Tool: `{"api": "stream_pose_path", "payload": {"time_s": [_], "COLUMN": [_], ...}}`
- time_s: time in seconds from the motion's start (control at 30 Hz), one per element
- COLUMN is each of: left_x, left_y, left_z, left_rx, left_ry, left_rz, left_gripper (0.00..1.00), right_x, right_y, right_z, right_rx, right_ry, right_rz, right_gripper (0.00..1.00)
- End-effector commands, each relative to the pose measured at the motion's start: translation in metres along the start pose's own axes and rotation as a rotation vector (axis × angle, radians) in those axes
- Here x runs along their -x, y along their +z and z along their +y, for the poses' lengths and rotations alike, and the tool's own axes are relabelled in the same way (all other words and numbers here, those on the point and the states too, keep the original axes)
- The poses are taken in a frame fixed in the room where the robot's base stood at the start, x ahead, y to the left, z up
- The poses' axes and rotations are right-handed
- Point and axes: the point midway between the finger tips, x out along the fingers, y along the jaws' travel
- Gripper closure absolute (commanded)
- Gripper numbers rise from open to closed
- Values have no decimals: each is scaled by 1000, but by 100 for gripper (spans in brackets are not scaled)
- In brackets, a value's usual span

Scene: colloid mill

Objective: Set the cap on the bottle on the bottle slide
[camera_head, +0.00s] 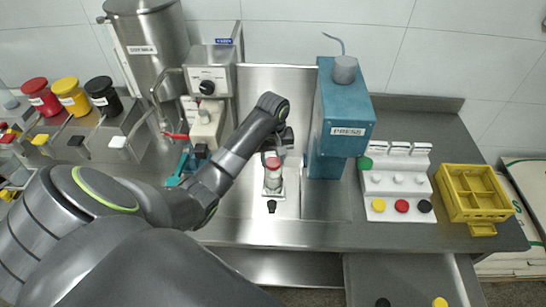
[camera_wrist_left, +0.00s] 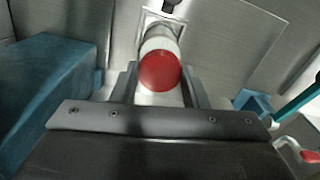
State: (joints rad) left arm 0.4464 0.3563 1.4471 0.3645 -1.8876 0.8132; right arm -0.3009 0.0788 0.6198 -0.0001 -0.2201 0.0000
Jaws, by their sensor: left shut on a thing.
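The red cap (camera_wrist_left: 160,71) is between the fingers of my left gripper (camera_wrist_left: 161,85), which is shut on it. The bottle (camera_head: 273,182) stands upright on the bottle slide (camera_head: 287,211), a pale plate with a black knob at its front. The bottle also shows just beyond the cap in the left wrist view (camera_wrist_left: 161,43). In the head view my left gripper (camera_head: 273,150) is right over the bottle's top, and the red of the cap (camera_head: 272,162) shows there. I cannot tell whether cap and bottle touch. My right gripper is not in view.
A blue press (camera_head: 341,125) stands close to the right of the slide. The mill (camera_head: 210,85) and a teal-handled tool (camera_head: 180,167) are to the left. A white rack with colored caps (camera_head: 395,187) and a yellow bin (camera_head: 472,192) are farther right.

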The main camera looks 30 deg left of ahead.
Motion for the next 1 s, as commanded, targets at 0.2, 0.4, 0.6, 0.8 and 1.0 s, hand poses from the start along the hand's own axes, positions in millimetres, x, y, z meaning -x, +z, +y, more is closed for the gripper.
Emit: {"api": "stream_pose_path", "payload": {"time_s": [0.2, 0.4, 0.6, 0.8, 1.0], "left_x": [0, -2, -4, -4, -4], "left_y": [0, 0, 0, 0, 0], "left_z": [0, 0, 0, 0, 0], "left_rx": [0, 0, 0, 0, 0], "left_ry": [0, 0, 0, 0, 0], "left_rz": [0, 0, 0, 0, 0], "left_gripper": [80, 80, 80, 80, 41], "right_x": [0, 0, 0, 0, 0], "right_y": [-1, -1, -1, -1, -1], "right_z": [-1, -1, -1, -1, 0], "right_rx": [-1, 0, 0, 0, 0], "right_ry": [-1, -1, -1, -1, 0], "right_rz": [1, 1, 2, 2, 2], "right_gripper": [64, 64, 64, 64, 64]}}
